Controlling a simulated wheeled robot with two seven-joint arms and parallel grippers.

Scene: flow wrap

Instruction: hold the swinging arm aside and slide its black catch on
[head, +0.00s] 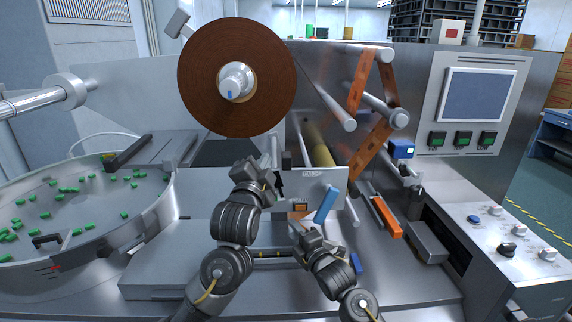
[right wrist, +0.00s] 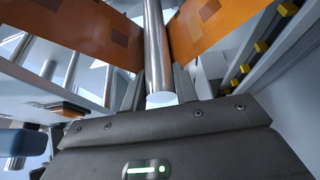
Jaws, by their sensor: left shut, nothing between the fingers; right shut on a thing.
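A bare metal rod (right wrist: 155,50), seemingly part of the swinging arm, stands between the two fingers of my right gripper (right wrist: 160,90) in the right wrist view, its round end towards the camera. My right gripper (head: 297,230) is shut on it low in front of the machine in the head view; there the rod is hard to make out. My left gripper (head: 271,160) is shut and empty, higher up, left of the labelled metal plate (head: 325,180). A small black piece (head: 280,184) beside its fingers may be the black catch; I cannot tell if it is on.
A brown film roll (head: 212,75) hangs above, with orange film (head: 370,150) running over rollers at right. A blue handle (head: 325,205) rises close to my right gripper. A bowl (head: 100,215) with green pieces is at left, a control panel (head: 510,230) at right.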

